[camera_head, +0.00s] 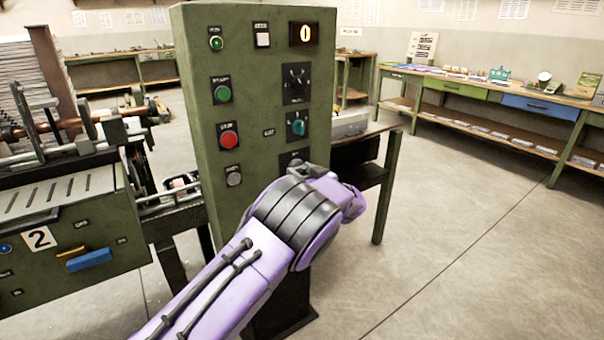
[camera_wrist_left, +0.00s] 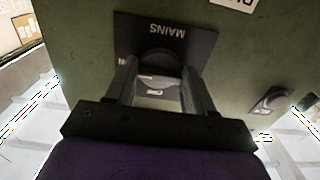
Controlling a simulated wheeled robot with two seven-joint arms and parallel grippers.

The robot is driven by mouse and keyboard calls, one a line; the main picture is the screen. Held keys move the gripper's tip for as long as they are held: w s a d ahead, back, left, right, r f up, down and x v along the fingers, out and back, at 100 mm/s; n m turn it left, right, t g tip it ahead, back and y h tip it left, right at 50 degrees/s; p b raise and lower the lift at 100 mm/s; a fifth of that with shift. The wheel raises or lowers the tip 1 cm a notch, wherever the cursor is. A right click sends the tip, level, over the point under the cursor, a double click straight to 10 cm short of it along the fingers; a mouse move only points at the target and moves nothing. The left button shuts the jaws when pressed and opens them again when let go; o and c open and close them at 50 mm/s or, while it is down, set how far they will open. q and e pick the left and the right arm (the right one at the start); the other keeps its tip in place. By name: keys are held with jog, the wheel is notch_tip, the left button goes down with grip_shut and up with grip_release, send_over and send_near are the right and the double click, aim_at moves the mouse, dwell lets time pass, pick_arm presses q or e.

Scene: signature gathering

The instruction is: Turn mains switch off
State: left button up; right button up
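The mains switch (camera_wrist_left: 160,62) is a dark round knob on a black plate (camera_wrist_left: 190,38) marked MAINS, which appears upside down in the left wrist view. My left gripper (camera_wrist_left: 161,76) is at the knob, with one finger on each side of it. The fingers are apart, but I cannot tell whether they press on the knob. The knob's setting is not readable. My right gripper is not in view.
A red button (camera_head: 228,136) and a green button (camera_head: 222,92) sit to the left. A machine (camera_head: 75,225) stands left; floor is clear at right.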

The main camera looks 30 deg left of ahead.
pick_arm(q)
jog(key=shift+n, duration=0.4)
jog(key=n, duration=0.3)
jog(key=n+b, duration=0.2)
jog(key=n, duration=0.2)
jog(key=shift+w+f+n, duration=0.1)
jog(key=shift+n, duration=0.2)
jog(key=n+b, duration=0.2)
jog(key=n, duration=0.3)
jog(key=shift+b, duration=0.35)
jog(key=shift+n+b, duration=1.25)
jog(key=shift+n, duration=0.85)
jog(key=shift+r+n, duration=0.2)
jog(key=shift+n, duration=0.1)
jog(key=o, duration=1)
jog(key=shift+d, duration=0.15)
